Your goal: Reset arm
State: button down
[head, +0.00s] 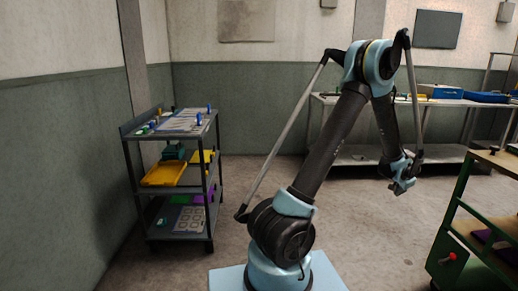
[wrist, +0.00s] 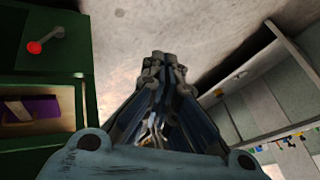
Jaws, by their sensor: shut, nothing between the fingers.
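My arm stands raised and bent in the head view, with its end hanging down on the right side. My gripper (head: 400,188) is in the air over bare floor, apart from any furniture. In the wrist view my gripper (wrist: 166,56) points away from the camera, with its fingertips together and nothing held. The floor lies beyond the fingertips.
A grey shelf cart (head: 210,165) with trays and small items stands at left. A long metal workbench (head: 350,154) runs along the back wall. A green cabinet (head: 446,225) with a red knob (head: 453,256) is close at right. The floor between is clear.

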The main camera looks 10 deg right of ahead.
jog(key=w+a+r+n+y, duration=0.15)
jog(key=w+a+r, duration=0.3)
jog(key=a, duration=0.55)
jog(key=w+a+r+n, duration=0.3)
jog(key=w+a+r, duration=0.15)
jog(key=a, duration=0.55)
jog(key=w+a+r+n+y, duration=0.1)
jog(key=w+a+r+n, duration=0.3)
jog(key=a, duration=0.6)
jog(key=s+a+r+n+y, duration=0.1)
jog(key=s+a+r, duration=0.1)
jog(key=a, duration=0.7)
jog(key=s+a+r+n, duration=0.1)
jog(key=s+a+r, duration=0.1)
jog(key=a, duration=0.8)
jog(key=s+a+f+n+g, duration=0.1)
jog(key=s+a+f+n, duration=0.2)
jog(key=s+a, duration=0.7)
jog(key=s+a+f+n+g+y, duration=0.1)
jog(key=s+a+f+n, duration=0.2)
jog(key=s+a, duration=0.7)
jog(key=shift+s+a+f+n+g, duration=0.2)
jog(key=shift+a+n+g, duration=0.15)
jog(key=shift+n, duration=0.5)
